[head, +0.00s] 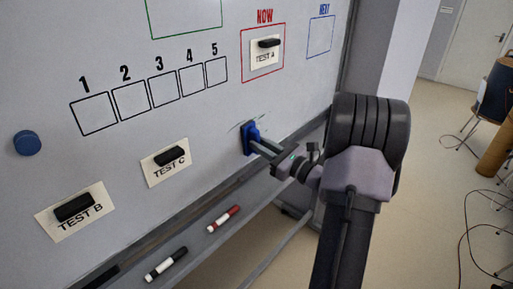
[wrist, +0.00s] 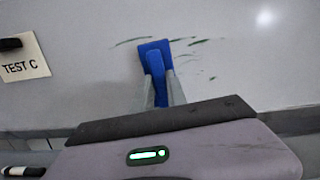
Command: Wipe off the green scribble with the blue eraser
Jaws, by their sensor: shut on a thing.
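My gripper (head: 264,146) is shut on the blue eraser (head: 251,138) at the lower right part of the whiteboard. The eraser appears to be against the board, though exact contact is hard to tell. In the wrist view the eraser (wrist: 154,55) stands between the finger ends (wrist: 162,88). Thin broken green strokes of the scribble (wrist: 132,41) show left of the eraser, with more short marks to its right and lower right. In the head view the scribble is only a faint mark near the eraser. The part behind the eraser is hidden.
The whiteboard (head: 120,40) bears a TEST C card (head: 166,163), a TEST B card (head: 75,211), a TEST A card (head: 266,52) and a round blue magnet (head: 27,143). The tray below holds a red marker (head: 223,218) and a black marker (head: 166,264).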

